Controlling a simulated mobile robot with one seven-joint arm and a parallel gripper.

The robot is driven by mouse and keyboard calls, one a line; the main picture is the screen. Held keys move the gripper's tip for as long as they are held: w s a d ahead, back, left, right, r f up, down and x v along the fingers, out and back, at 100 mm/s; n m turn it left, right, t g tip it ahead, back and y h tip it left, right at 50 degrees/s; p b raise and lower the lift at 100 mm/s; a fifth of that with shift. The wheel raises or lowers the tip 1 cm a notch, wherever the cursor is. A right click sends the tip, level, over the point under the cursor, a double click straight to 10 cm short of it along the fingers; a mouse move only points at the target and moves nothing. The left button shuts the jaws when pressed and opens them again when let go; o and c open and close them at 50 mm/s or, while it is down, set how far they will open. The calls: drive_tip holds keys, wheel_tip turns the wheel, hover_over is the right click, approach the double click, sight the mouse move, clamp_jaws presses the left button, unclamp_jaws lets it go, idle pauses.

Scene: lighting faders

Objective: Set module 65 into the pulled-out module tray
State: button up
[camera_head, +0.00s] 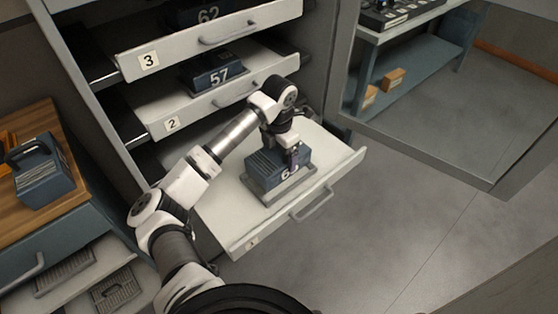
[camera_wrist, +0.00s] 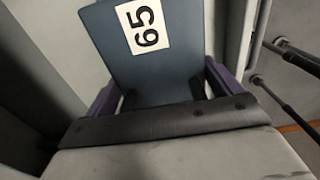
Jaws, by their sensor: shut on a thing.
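Module 65 (camera_head: 268,171) is a dark blue-grey block with a white number label, partly hidden by my gripper in the head view. It is on or just over a grey plate in the pulled-out module tray (camera_head: 238,222); I cannot tell if it touches. My gripper (camera_head: 292,160) is shut on the module from above.
Drawers labelled 3 (camera_head: 149,61) and 2 (camera_head: 172,124) stand partly out above, holding modules 62 (camera_head: 208,13) and 57 (camera_head: 217,77). Another blue module (camera_head: 42,175) is on the wooden top at left. An open cabinet door (camera_head: 425,140) stands at right. Grey floor lies in front.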

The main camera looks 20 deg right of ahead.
sight(279, 162)
drive_tip(key=shift+f, duration=2)
drive_tip(key=shift+f, duration=0.1)
drive_tip(key=o, duration=1.4)
wheel_tip(279, 162, up, 12)
drive_tip(key=shift+r+b, duration=0.1)
drive_tip(key=shift+b, duration=0.65)
